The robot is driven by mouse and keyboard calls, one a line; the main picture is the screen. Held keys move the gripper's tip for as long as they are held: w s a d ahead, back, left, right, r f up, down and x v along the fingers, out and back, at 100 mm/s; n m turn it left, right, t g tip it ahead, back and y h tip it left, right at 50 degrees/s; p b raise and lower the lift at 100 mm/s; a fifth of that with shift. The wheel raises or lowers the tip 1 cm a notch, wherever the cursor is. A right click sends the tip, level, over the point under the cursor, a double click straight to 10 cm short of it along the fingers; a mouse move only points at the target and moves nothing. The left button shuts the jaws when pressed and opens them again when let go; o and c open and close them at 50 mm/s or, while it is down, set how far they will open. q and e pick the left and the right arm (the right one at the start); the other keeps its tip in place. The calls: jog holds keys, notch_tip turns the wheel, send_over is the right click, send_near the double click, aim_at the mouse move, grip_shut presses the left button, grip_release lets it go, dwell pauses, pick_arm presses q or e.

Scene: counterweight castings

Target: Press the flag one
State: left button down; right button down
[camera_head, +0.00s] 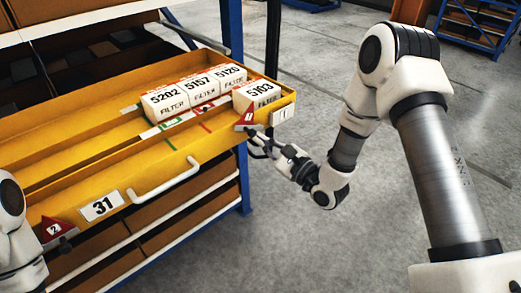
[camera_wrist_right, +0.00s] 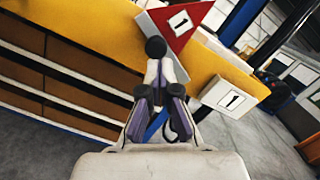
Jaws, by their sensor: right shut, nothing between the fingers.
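Flag one is a red triangular flag (camera_head: 246,119) with a white "1" label, at the right end of the yellow drawer's front. It also shows at the top of the right wrist view (camera_wrist_right: 194,36). A white plate marked "1" (camera_head: 283,113) is fixed beside it, and shows in the wrist view (camera_wrist_right: 231,98) too. My right gripper (camera_head: 254,138) is shut and empty, just below and in front of the flag. In the wrist view its closed fingers (camera_wrist_right: 158,75) point at a black ball under the flag. I cannot tell whether they touch. My left gripper is out of view.
The yellow drawer (camera_head: 83,145) holds several white filter boxes (camera_head: 195,90). A second red flag, marked "2" (camera_head: 58,229), stands at its left end, near my left arm. A white handle (camera_head: 166,181) and a "31" plate (camera_head: 102,205) are on its front. Open floor lies right.

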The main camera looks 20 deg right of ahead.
jog(key=shift+w+d+r+b, duration=0.1)
jog(key=shift+d+r+b, duration=0.2)
jog(key=shift+r, duration=0.35)
jog(key=shift+w+d+r, duration=0.15)
jog(key=shift+d+r, duration=0.3)
jog(key=shift+r, duration=0.05)
jog(key=shift+w+d+r, duration=0.1)
jog(key=shift+d+r, duration=0.05)
dwell(0.9)
jog(key=s+d+f+b, duration=0.4)
jog(key=s+f, duration=0.1)
jog(key=s, duration=0.4)
jog(key=shift+s+f, duration=0.25)
jog(key=shift+s, duration=0.1)
